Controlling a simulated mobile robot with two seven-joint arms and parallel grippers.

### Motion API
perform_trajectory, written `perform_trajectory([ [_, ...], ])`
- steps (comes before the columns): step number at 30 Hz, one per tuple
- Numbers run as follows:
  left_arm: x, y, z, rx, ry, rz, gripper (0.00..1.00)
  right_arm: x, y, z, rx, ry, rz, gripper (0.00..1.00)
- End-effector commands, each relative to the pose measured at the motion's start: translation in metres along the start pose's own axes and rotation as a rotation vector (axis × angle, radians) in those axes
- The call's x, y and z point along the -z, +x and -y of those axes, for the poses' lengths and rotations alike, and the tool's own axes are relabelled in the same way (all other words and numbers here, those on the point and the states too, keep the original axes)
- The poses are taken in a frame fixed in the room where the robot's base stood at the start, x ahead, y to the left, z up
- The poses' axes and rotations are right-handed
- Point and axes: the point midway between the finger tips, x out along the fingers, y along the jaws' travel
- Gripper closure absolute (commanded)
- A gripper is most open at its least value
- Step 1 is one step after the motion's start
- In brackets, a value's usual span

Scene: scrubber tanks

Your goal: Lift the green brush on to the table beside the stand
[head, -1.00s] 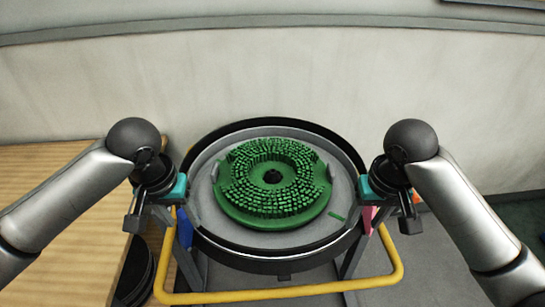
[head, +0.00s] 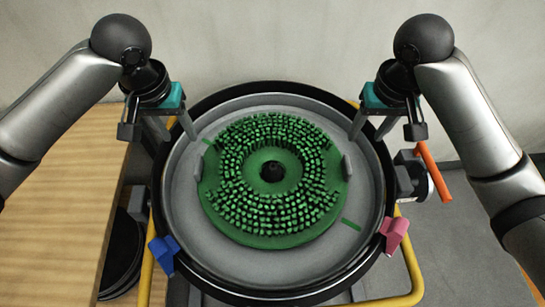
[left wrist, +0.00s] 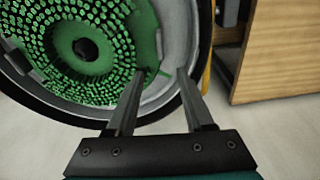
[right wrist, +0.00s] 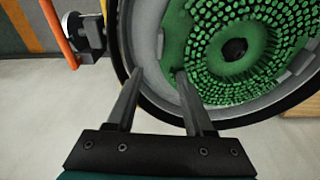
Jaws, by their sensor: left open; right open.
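The green brush (head: 272,232) is a round disc with bristles up and a dark centre hole. It lies in the grey round tray of the stand (head: 185,225), with a grey tab at its left and right edges. My left gripper (head: 178,132) is open and empty over the tray's upper left rim. My right gripper (head: 368,130) is open and empty over the upper right rim. The brush also shows in the left wrist view (left wrist: 100,75) and the right wrist view (right wrist: 205,60), apart from the fingers. The wooden table (head: 65,215) is left of the stand.
A blue clip (head: 163,254) and a pink clip (head: 394,235) sit on the stand's front rim. An orange lever (head: 433,172) sticks out at the right. A yellow rail (head: 146,280) runs around the stand. The table's visible top is clear.

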Motion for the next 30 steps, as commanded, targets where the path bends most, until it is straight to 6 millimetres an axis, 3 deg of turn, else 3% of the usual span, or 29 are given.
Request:
perform_trajectory([
  [11, 0.000, 0.007, 0.000, 0.000, 0.000, 0.002, 0.47, 0.000, 0.007, 0.002, 0.004, 0.000, 0.001, 0.47],
  [27, -0.001, 0.053, 0.000, 0.000, 0.000, 0.003, 0.47, -0.002, 0.054, 0.002, 0.005, 0.004, 0.007, 0.47],
  [30, -0.002, 0.076, 0.000, 0.000, -0.002, 0.006, 0.47, -0.002, 0.076, 0.001, 0.003, 0.001, 0.009, 0.47],
])
